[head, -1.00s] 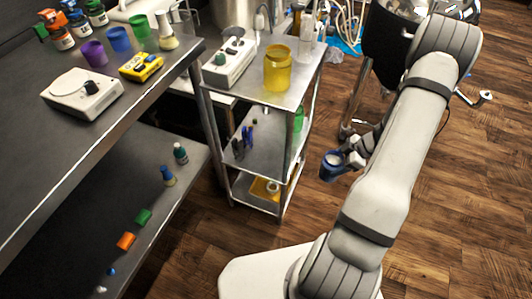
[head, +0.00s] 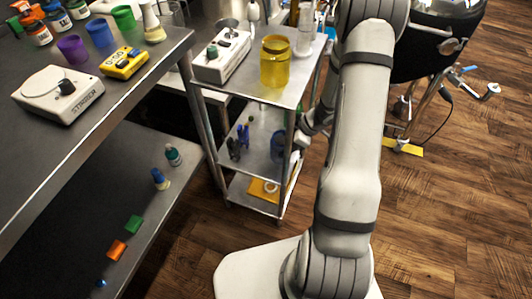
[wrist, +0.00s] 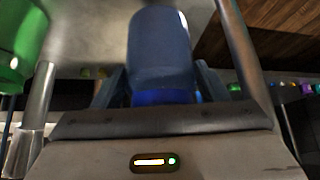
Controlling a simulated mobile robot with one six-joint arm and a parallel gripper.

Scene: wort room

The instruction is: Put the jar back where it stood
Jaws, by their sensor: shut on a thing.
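A dark blue jar (head: 278,143) is at the right side of the steel cart, level with its middle shelf. My gripper (head: 291,142), partly hidden behind the cart post and my arm, is shut on this jar. In the wrist view the blue jar (wrist: 160,50) stands out ahead between my gripper's fingers (wrist: 160,88). I cannot tell whether the jar touches the shelf.
The cart's middle shelf (head: 262,165) also holds small dark items (head: 238,143). A green container (wrist: 20,40) is close at left in the wrist view, near a metal post (wrist: 35,105). A yellow jar (head: 275,62) stands on the cart's top.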

